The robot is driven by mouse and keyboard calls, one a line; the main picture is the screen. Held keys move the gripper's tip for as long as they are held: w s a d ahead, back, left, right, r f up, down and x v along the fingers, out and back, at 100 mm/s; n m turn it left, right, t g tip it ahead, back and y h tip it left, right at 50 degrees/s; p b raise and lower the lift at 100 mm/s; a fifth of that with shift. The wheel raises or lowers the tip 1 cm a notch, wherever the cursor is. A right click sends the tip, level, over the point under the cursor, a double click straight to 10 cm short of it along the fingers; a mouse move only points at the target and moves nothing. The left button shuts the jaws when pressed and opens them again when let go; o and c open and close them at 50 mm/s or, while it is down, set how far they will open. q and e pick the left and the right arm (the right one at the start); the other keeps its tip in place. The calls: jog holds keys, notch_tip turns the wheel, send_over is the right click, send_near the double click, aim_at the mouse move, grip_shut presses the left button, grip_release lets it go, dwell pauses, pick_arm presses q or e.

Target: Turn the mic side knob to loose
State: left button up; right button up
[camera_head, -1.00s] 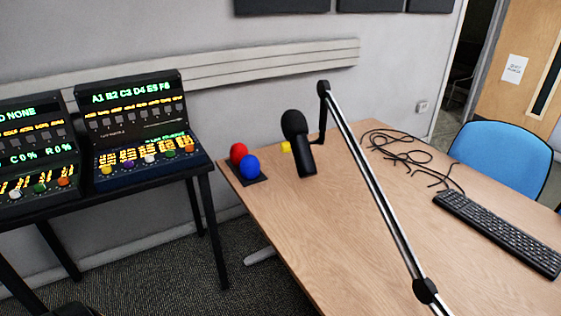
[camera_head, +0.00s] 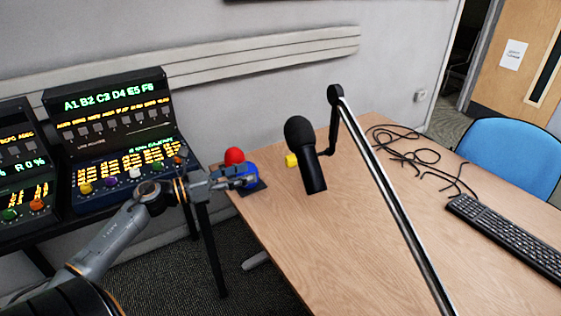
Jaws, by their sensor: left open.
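The black microphone (camera_head: 305,155) hangs tilted from its boom arm (camera_head: 390,190) above the wooden desk. A small yellow knob (camera_head: 291,160) shows just left of the microphone. Part of the knob may be hidden behind the microphone. My left gripper (camera_head: 246,180) is open, to the left of the microphone and knob, and apart from both. It is in front of the blue ball and partly covers it. My right gripper is not in view.
A red ball (camera_head: 234,156) and a blue ball (camera_head: 249,170) sit on a dark base at the desk's left corner. Control consoles (camera_head: 110,100) stand at left. A black cable (camera_head: 415,155) and keyboard (camera_head: 510,235) lie on the desk (camera_head: 350,250). A blue chair (camera_head: 515,150) stands behind.

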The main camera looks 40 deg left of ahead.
aim_at(287, 161)
pick_arm(q)
jog(key=p+x, duration=0.2)
jog(key=x, duration=0.8)
jog(key=shift+a, duration=0.15)
jog(key=shift+w+d, duration=0.3)
jog(key=shift+w, duration=0.15)
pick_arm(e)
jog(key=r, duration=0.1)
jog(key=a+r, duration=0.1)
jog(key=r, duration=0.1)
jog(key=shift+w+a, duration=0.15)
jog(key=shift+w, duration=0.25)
pick_arm(q)
jog(key=shift+c, duration=0.6)
grip_shut()
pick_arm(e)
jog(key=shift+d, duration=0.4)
